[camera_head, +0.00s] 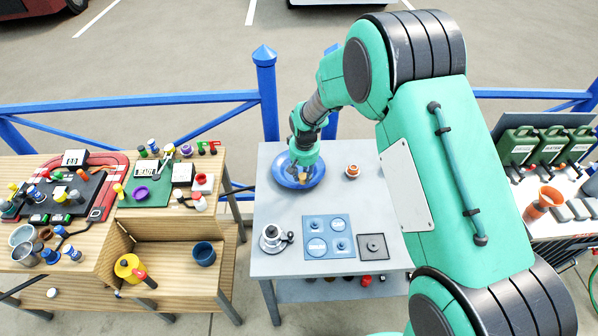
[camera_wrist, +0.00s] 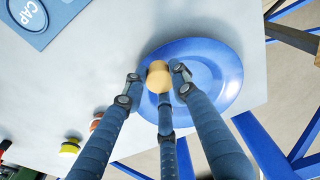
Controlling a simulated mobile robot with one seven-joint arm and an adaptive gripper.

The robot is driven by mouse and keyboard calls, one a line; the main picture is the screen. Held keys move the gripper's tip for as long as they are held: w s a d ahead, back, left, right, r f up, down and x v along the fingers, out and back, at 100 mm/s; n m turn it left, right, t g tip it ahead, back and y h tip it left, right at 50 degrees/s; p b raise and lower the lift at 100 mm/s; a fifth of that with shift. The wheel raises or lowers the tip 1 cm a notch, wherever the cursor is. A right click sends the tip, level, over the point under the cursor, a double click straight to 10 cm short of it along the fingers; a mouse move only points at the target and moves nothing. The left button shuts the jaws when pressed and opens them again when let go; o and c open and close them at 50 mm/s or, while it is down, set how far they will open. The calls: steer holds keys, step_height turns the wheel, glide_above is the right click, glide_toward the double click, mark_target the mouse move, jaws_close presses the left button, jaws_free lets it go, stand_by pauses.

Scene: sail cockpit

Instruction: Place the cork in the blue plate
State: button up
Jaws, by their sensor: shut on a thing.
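The blue plate (camera_head: 318,174) lies near the back left edge of the grey table. It is a round, shallow dish, and it also fills the middle of the wrist view (camera_wrist: 218,72). My gripper (camera_head: 303,170) is over the plate, pointing down. In the wrist view its fingers (camera_wrist: 157,84) are closed around the tan cork (camera_wrist: 158,74). The cork shows there over the plate's left part, inside the outline of the rim. In the head view the cork (camera_head: 303,178) is a small tan spot under the fingers. I cannot tell whether it touches the plate.
A small orange-and-white item (camera_head: 352,171) stands right of the plate. A blue labelled board (camera_head: 328,250), a grey square piece (camera_head: 373,247) and a metal pot (camera_head: 272,239) are toward the table's front. A blue railing (camera_head: 267,90) runs behind. The table's middle is clear.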

steer(key=shift+w+a+f, duration=0.1)
steer(key=shift+w+a, duration=0.1)
steer(key=shift+w, duration=0.75)
steer(key=shift+w+a+f, duration=0.1)
steer(key=shift+w+a, duration=0.15)
steer(key=shift+w, duration=0.7)
steer(key=shift+w+a+f, duration=0.1)
steer(key=shift+w+a, duration=0.1)
steer(key=shift+w, duration=0.75)
steer(key=shift+f+b, duration=0.4)
steer(key=shift+f, duration=1.3)
steer(key=shift+f, duration=0.15)
steer(key=o, duration=0.4)
steer(key=r, duration=0.4)
steer(key=s+r, duration=0.1)
steer(key=r, duration=0.3)
steer(key=r+p, duration=0.1)
steer(key=r, duration=0.3)
steer(key=shift+s+d+r, duration=0.1)
steer(key=shift+s, duration=0.1)
